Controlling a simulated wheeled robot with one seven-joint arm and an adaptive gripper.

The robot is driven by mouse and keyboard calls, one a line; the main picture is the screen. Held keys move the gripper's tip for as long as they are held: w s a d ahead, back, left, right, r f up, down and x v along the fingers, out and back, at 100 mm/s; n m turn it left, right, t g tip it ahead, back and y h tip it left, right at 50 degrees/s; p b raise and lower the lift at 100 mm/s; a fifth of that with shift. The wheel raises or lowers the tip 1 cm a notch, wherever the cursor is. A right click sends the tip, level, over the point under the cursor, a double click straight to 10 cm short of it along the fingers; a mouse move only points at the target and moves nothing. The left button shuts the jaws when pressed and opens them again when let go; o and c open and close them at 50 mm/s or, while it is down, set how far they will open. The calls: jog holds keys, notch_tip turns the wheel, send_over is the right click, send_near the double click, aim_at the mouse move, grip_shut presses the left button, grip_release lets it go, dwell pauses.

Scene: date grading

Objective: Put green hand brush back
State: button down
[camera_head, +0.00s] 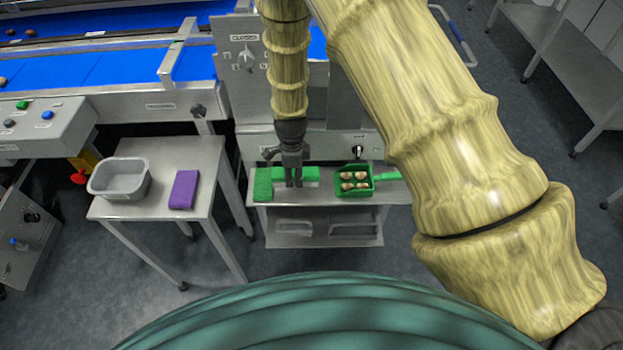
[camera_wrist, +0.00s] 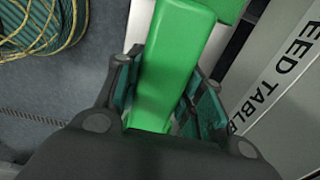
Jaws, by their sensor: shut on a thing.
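The green hand brush (camera_head: 279,173) is at the small metal bench (camera_head: 325,212) below the machine, in the middle of the head view. My gripper (camera_head: 294,184) points down over it and is shut on it. In the wrist view the brush's smooth green handle (camera_wrist: 168,75) runs between the two fingers, with a wider green part at the top edge. I cannot tell whether the brush touches the bench top or is held just above it. Its bristles are not clearly visible.
A green textured block (camera_head: 263,186) is left of the brush. A green scoop (camera_head: 341,192) holding several brown-white pieces is on the right. A side table (camera_head: 150,211) holds a grey tub (camera_head: 120,187) and a purple block (camera_head: 184,190). A blue conveyor (camera_head: 110,70) runs behind.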

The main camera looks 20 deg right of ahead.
aim_at(312, 167)
jog(key=d, duration=0.3)
jog(key=d+b, duration=0.1)
jog(key=d, duration=0.1)
jog(key=shift+w+d+f, duration=0.1)
jog(key=shift+d+f, duration=0.2)
jog(key=shift+d, duration=0.05)
notch_tip(312, 167, down, 4)
jog(key=b, duration=0.3)
jog(key=shift+r, duration=0.3)
jog(key=c, duration=0.9)
grip_release()
jog(key=shift+r, duration=0.1)
jog(key=shift+r+b, duration=0.55)
jog(key=shift+r, duration=5.35)
